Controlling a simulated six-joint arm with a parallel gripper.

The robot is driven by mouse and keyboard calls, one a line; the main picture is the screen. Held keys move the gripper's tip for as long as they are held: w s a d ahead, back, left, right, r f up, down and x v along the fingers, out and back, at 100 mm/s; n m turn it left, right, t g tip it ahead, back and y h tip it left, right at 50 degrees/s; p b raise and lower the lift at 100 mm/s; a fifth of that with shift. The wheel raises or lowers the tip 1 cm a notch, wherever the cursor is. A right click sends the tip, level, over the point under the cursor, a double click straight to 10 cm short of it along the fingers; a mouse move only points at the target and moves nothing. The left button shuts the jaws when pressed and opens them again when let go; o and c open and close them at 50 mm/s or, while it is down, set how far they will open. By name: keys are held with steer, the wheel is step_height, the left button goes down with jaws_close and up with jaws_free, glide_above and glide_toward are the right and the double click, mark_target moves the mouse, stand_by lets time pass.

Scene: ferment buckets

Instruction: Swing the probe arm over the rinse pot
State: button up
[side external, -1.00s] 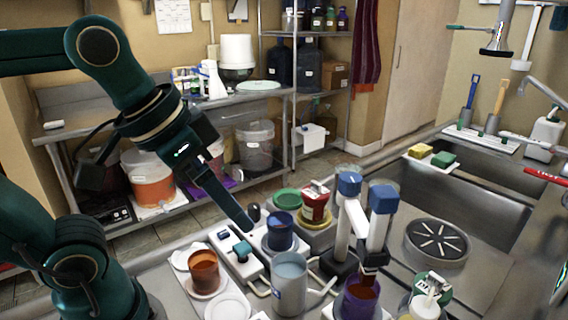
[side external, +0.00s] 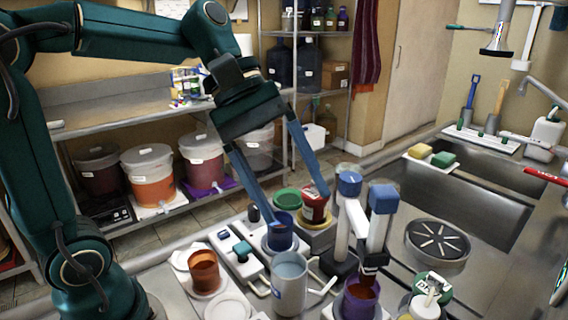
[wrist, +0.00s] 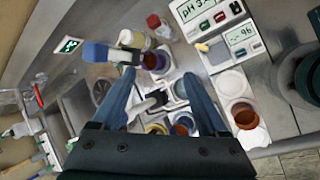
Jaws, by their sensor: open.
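The probe arm (side external: 350,223) is white with blue caps, on a black base. Its outer end hangs over a purple pot (side external: 360,301) of reddish-brown liquid. A tall pale-grey pot (side external: 289,292) with pale bluish contents, which looks like the rinse pot, stands left of the purple pot. My gripper (side external: 298,208) is open, its two long blue fingers pointing down behind the probe arm, near a dark-blue cup (side external: 279,238) and a red jar (side external: 314,204). No object is held. In the wrist view, my gripper (wrist: 160,95) spans several pots, and a blue cap (wrist: 95,52) shows beside the left finger.
A terracotta cup (side external: 204,270) and a white meter box (side external: 236,248) stand at left. A round dark drain plate (side external: 437,242) lies at right, before the steel sink (side external: 483,196). A lidded cup (side external: 432,288) stands at front right. The counter is crowded around the pots.

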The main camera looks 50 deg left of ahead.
mark_target(349, 176)
steer(key=w+a+f+n+h, duration=0.1)
steer(key=w+a+n+h, duration=0.1)
steer(key=w+n, duration=0.1)
steer(key=w+a+n+h, duration=0.2)
steer(key=w+n, duration=0.1)
steer(key=w, duration=0.3)
steer(key=w+a+f+n+h, duration=0.1)
steer(key=w+a+n+h, duration=0.1)
steer(key=w, duration=0.3)
steer(key=shift+a+f+n+h, duration=0.35)
steer(key=shift+n+h, duration=0.15)
steer(key=shift+n, duration=0.1)
steer(key=shift+f, duration=0.1)
steer(key=shift+x, duration=2.5)
steer(key=shift+w, duration=0.1)
steer(key=shift+c, duration=0.4)
jaws_close()
